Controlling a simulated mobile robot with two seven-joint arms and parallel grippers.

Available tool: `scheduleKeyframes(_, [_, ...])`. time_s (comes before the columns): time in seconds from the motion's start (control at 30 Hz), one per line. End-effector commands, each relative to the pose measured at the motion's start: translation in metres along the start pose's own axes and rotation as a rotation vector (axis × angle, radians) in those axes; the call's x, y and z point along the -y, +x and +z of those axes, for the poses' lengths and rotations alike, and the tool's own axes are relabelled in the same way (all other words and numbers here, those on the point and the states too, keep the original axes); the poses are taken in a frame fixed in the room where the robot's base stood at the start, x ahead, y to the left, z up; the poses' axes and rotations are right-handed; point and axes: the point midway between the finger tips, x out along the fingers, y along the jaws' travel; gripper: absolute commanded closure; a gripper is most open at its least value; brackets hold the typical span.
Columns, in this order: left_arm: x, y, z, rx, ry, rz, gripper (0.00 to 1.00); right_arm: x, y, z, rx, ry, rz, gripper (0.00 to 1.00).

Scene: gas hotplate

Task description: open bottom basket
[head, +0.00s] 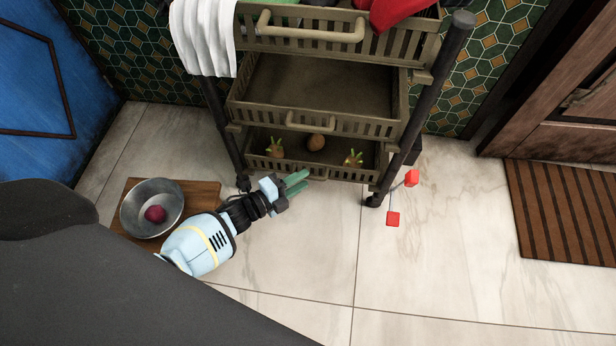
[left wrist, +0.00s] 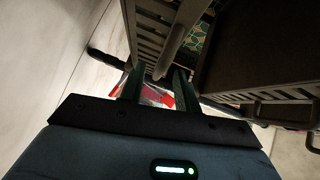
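The bottom basket (head: 346,175) is the lowest of three brown slatted baskets on a dark-legged trolley. It holds a round brown vegetable (head: 315,142) and two with green tops. My left gripper (head: 302,182) is at the front of this basket, with its green fingertips close to the basket's handle. In the left wrist view the two fingers (left wrist: 156,88) are apart, and a bar, seemingly the handle (left wrist: 172,45), runs down toward the gap between them. I cannot tell whether they touch it. My right gripper is not in view.
The middle basket (head: 395,115) looks empty. A white cloth (head: 205,35) hangs from the top basket (head: 420,42). A metal bowl (head: 130,212) with a red-purple item stands on a wooden board at left. Floor in front is clear.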

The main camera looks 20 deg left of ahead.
Motion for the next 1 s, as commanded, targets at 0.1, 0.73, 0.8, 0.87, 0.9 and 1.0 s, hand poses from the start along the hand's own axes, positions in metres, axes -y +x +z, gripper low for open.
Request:
scheduleKeyframes(0.1, [-0.001, 0.016, 0.000, 0.000, -0.001, -0.001, 0.68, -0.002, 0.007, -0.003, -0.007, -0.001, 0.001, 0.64])
scheduleKeyframes(0.73, [0.000, 0.029, 0.000, 0.000, 0.000, 0.000, 0.89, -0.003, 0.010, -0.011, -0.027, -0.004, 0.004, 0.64])
scheduleKeyframes(0.8, [0.000, 0.028, 0.000, -0.001, 0.000, 0.000, 0.98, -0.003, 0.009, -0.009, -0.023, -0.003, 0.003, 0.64])
scheduleKeyframes(0.87, [0.000, 0.028, 0.000, -0.001, 0.000, 0.000, 1.00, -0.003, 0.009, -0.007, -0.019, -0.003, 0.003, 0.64])
scheduleKeyframes(0.9, [0.000, 0.028, 0.000, -0.001, 0.000, 0.000, 1.00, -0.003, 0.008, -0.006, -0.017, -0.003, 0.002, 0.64])
scheduleKeyframes(1.0, [0.000, 0.028, 0.000, -0.001, 0.000, 0.000, 1.00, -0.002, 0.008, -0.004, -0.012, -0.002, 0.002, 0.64])
